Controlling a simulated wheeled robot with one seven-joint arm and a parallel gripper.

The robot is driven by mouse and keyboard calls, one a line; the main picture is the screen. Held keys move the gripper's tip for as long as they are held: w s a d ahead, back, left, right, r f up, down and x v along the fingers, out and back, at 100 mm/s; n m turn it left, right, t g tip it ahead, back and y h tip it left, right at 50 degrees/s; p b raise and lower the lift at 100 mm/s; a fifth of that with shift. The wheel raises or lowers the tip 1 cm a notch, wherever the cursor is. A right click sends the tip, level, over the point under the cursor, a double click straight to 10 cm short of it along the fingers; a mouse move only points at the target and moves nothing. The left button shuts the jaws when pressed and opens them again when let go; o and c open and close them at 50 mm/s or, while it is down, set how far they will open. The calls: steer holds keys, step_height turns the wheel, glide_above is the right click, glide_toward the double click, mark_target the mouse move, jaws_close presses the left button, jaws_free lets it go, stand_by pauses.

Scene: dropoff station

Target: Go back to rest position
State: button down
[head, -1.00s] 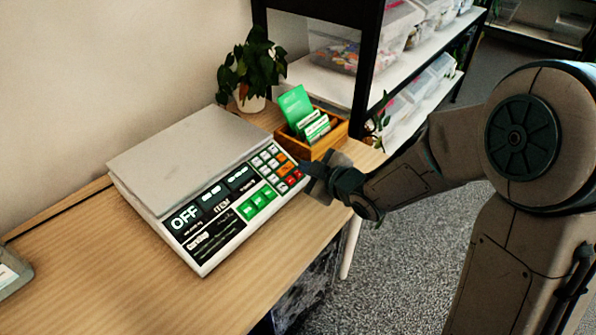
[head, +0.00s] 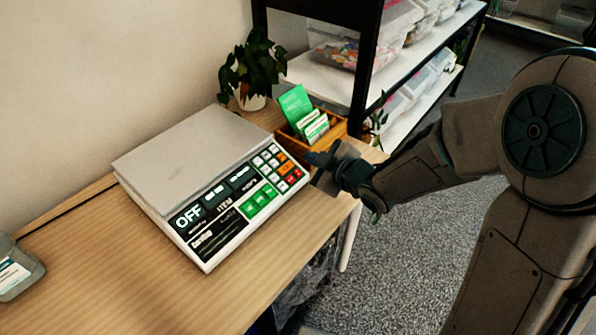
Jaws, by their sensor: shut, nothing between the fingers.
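My gripper (head: 318,163) is at the right end of the scale's keypad, over the table's right edge, pointing left. It is shut and holds nothing. A small gap appears to lie between its tips and the scale's orange and red keys. The white scale (head: 190,160) sits on the wooden table (head: 110,260), and its display reads OFF. My arm reaches in from the right side of the view.
A wooden box (head: 335,131) with green and white cards stands just behind my gripper. A potted plant (head: 252,75) stands at the back. A black-framed shelf (head: 365,60) with clear bins rises behind. A grey container (head: 15,270) is at left. Grey floor lies right of the table.

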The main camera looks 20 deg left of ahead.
steer(key=s+d+r+m+h+p, duration=0.1)
steer(key=d+r+m+h+p, duration=0.35)
steer(key=d, duration=0.65)
steer(key=s+d+r+m+h+p, duration=0.1)
steer(key=d+r+m+h+p, duration=0.2)
steer(key=d+r+m+h, duration=0.5)
steer(key=s+d+r+m+g+p, duration=0.1)
steer(key=s+d+m+g+p, duration=0.1)
steer(key=s, duration=0.6)
steer(key=s+d+r+m+g+y+p, duration=0.1)
steer(key=s+d+r+m+g+p, duration=0.1)
steer(key=s+d, duration=0.5)
steer(key=shift+s+r+m+g, duration=0.3)
steer(key=shift+s+m+g, duration=0.25)
steer(key=shift+m+g, duration=0.35)
steer(key=shift+a+y, duration=0.1)
steer(key=shift+y, duration=0.15)
